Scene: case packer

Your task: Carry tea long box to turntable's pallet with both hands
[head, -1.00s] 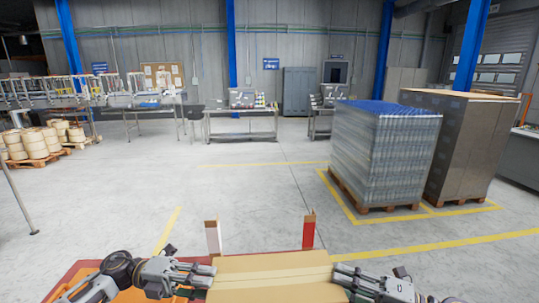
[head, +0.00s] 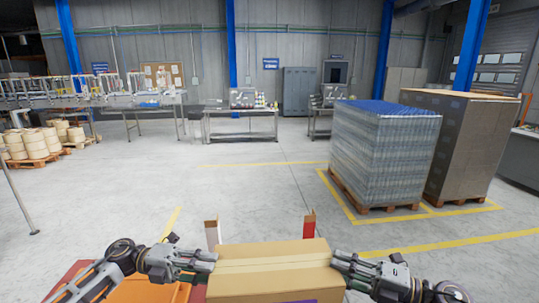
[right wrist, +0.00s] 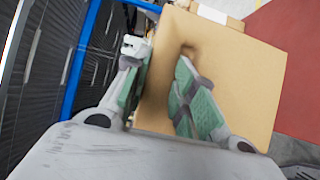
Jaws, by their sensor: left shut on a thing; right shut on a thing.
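The tea long box (head: 272,267) is a tan cardboard carton with a lighter tape strip along its top, at the bottom centre of the head view. A bit of purple print shows on its front face. My left gripper (head: 212,262) is shut on its left end. My right gripper (head: 335,263) is shut on its right end. In the right wrist view the box (right wrist: 245,75) fills the middle, and the fingers of my right gripper (right wrist: 160,85) are at its edge. I cannot tell which pallet is the turntable's.
A red and orange surface (head: 150,290) lies below my left arm. A wrapped pallet load (head: 385,155) and a tall brown load (head: 460,145) stand at right. The floor ahead is clear.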

